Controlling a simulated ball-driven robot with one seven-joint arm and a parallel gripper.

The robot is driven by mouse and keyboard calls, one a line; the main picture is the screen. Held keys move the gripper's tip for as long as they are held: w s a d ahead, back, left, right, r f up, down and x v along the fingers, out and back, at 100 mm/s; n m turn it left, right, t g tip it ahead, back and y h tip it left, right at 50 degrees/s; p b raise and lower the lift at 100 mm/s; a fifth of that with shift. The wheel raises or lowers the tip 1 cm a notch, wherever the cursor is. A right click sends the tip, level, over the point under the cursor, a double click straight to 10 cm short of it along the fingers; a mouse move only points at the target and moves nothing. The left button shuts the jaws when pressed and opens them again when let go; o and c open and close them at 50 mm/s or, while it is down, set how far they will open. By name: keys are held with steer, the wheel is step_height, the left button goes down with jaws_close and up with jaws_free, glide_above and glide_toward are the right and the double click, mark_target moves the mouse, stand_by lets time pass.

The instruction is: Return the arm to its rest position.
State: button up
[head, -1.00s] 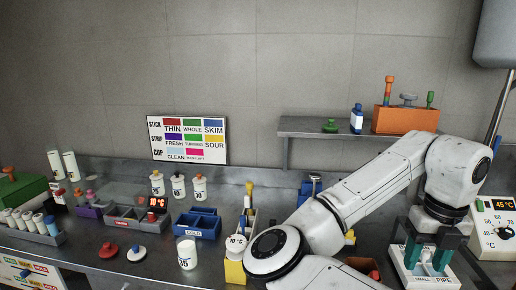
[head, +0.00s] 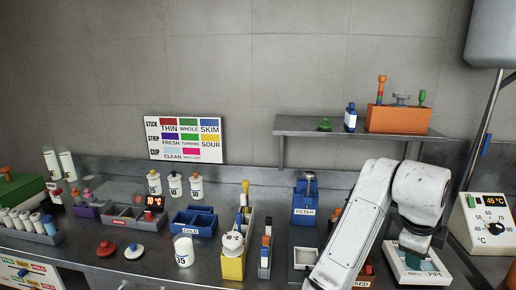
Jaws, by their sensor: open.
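My arm (head: 362,215) rises from the lower right of the head view and bends down at a rounded joint. My gripper (head: 416,246) hangs at the end of it, low over the white tray labelled "SMALL PIPE" (head: 405,275). The gripper is open, and its fingertips are mostly hidden by the wrist and hard to make out. I see nothing held in it. I cannot tell whether it touches the tray.
A shelf (head: 300,128) with an orange box (head: 395,118) stands behind the arm. A blue filter box (head: 305,205), a yellow-fronted holder (head: 233,267) and a blue cold box (head: 190,222) stand to the left. A temperature unit (head: 485,222) is at right. Free air lies above the left counter.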

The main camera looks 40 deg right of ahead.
steer(key=w+a+f+n+t, duration=0.25)
steer(key=a+f+n, duration=0.35)
steer(key=n, duration=0.5)
steer(key=w+a+f+n+t, duration=0.1)
steer(key=w+a+f+n, duration=0.25)
steer(key=f+n, duration=0.5)
steer(key=s+a+f+n+y, duration=0.2)
steer(key=s+a+f+n, duration=0.2)
steer(key=a+f+n, duration=0.2)
steer(key=s+a+f+n+g+y, duration=0.1)
steer(key=s+a+f+n+y, duration=0.2)
steer(key=a+f+n, duration=0.4)
steer(key=s+a+n, duration=0.1)
steer(key=a+n, duration=0.2)
steer(key=a, duration=0.4)
